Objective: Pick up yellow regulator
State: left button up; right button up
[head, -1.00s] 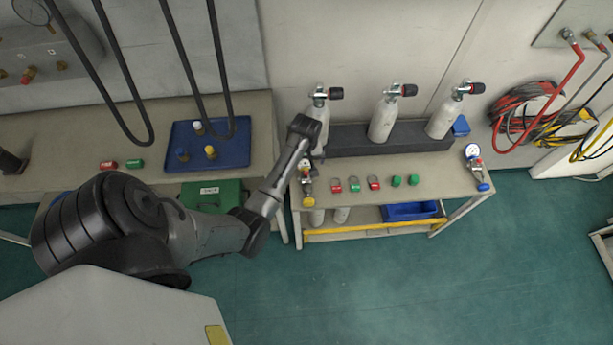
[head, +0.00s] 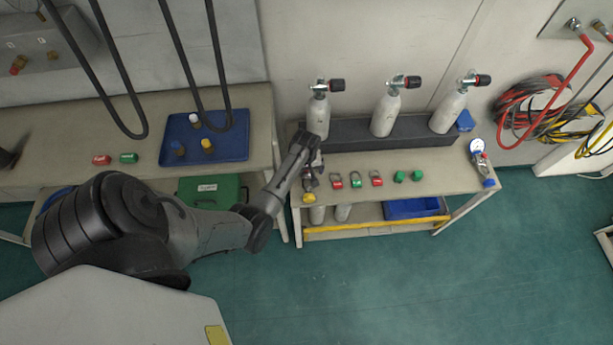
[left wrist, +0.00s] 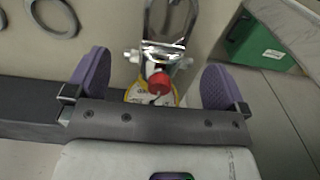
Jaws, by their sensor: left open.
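The yellow regulator (head: 308,197) lies at the left end of the right-hand bench, its yellow part near the front edge. My left gripper (head: 309,180) is right above it and hides part of it. In the left wrist view, the regulator (left wrist: 160,80) shows a metal yoke, a red knob and a yellow-rimmed gauge partly hidden behind the gripper body. The purple-padded fingers of my left gripper (left wrist: 155,80) are open, one on each side of it, and not visibly touching it. My right gripper is out of view.
Grey cylinders (head: 386,112) stand in a dark rack (head: 400,140) behind. Red and green pieces (head: 356,181) lie to the right, with a blue regulator (head: 481,160) at the far end. A blue tray (head: 233,150) and green case (head: 203,188) are left.

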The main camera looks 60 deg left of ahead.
pick_arm(q)
jog(key=shift+f+b, duration=0.3)
jog(key=shift+f, duration=0.9)
jog(key=c, duration=1.4)
jog(key=shift+r+p, duration=0.3)
jog(key=shift+r, duration=0.2)
jog(key=r, duration=0.1)
jog(key=r+p, duration=0.1)
jog(key=r, duration=0.2)
jog(key=shift+w+d+p, duration=0.3)
jog(key=w+d+r+p, duration=0.1)
jog(key=w+d+r, duration=0.5)
jog(key=w+d, duration=0.1)
jog(key=shift+w+d, duration=0.35)
jog(key=shift+r, duration=0.1)
